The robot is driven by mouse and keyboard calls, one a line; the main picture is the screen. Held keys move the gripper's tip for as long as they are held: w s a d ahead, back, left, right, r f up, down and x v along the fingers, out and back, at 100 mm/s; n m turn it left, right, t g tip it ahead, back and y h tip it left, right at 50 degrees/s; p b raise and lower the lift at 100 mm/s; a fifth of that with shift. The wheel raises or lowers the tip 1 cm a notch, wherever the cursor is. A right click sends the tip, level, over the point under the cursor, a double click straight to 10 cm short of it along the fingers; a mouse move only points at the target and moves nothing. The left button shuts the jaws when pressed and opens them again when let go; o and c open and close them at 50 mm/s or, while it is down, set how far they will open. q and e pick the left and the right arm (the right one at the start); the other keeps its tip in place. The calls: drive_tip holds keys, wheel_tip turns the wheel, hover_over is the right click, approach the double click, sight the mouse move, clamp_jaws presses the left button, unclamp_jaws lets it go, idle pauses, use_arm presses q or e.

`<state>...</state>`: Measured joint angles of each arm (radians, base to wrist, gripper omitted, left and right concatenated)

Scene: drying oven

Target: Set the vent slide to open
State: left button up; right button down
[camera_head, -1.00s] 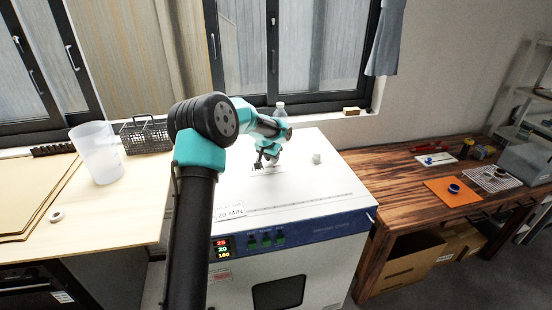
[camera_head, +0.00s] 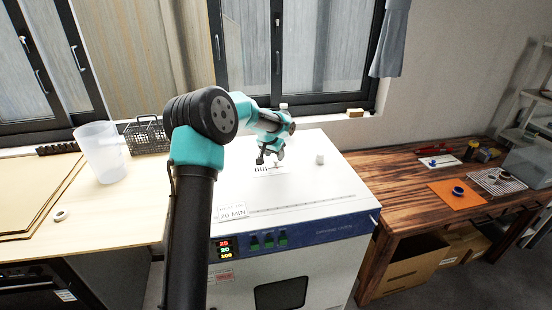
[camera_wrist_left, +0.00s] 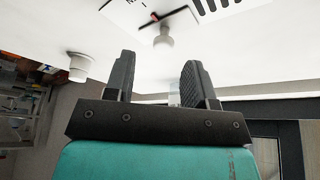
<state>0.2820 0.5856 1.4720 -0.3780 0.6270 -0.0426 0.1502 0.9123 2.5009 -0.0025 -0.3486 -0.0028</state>
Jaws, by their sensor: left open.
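The oven's vent is on its white top, with a row of dark slots (camera_head: 262,169) in the head view. In the wrist view the slots (camera_wrist_left: 211,6) are at the top edge, beside a dark slide track with a small red mark. A pale slide knob (camera_wrist_left: 163,37) stands up from this track. My left gripper (camera_head: 266,157) is just above the vent in the head view. In the wrist view the left gripper (camera_wrist_left: 158,62) is open and empty, its fingertips apart from the knob. The knob appears between the finger lines, beyond the tips. My right gripper is not in view.
A white cylindrical fitting (camera_head: 320,158) stands on the oven top, right of the vent; the wrist view shows it too (camera_wrist_left: 79,66). A clear bottle (camera_head: 283,107) is behind the arm near the window. The oven top's front (camera_head: 300,205) is mostly clear.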

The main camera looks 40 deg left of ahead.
use_arm(q)
drive_tip(key=v, duration=1.4)
drive_tip(key=shift+r, duration=0.15)
drive_tip(key=shift+w+d, duration=0.1)
